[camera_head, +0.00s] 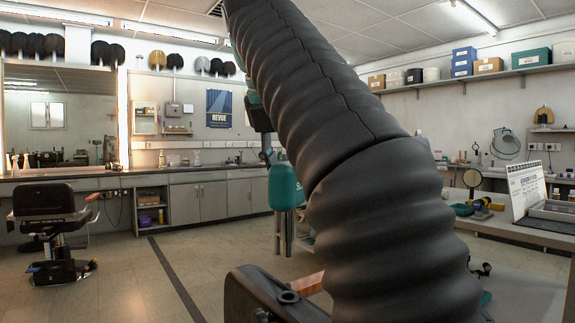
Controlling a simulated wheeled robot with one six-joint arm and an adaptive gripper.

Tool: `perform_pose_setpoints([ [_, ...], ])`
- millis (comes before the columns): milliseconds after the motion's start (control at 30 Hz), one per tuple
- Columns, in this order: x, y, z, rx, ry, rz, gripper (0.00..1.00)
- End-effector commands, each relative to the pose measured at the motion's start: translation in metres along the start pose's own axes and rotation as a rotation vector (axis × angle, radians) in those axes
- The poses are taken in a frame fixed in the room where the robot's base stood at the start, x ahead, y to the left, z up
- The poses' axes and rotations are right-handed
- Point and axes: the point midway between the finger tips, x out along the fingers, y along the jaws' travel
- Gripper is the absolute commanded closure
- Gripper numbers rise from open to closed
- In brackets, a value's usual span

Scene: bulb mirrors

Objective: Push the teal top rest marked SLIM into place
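The teal top rest (285,188) is in the middle of the view, upright, with metal posts pointing down from it. An "S" shows on its face; the rest of the marking is hidden behind my thick black sleeved arm. Dark and teal parts of my arm come down just above it. My gripper (268,157) seems to be at its top edge, mostly hidden, so its fingers and any grip are unclear. A black padded chair back (265,292) with a round dark hole in its top is at the bottom centre. The posts look clear of it.
A black salon chair (48,220) stands at the left before a counter and lit mirror. A table (530,230) with a round mirror, a tray and a spiral-bound stand is at the right. Tiled floor is open at left centre. My arm blocks much of the centre.

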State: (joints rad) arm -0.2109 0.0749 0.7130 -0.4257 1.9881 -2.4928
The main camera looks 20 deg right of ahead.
Motion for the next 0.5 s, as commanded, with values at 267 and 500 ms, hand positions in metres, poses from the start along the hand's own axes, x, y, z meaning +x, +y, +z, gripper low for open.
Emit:
perform_pose_setpoints([
  [267,0.019,0.001,-0.011,-0.002,0.0,0.001,0.93],
  [500,0.036,0.001,-0.021,-0.003,-0.001,0.003,0.93],
])
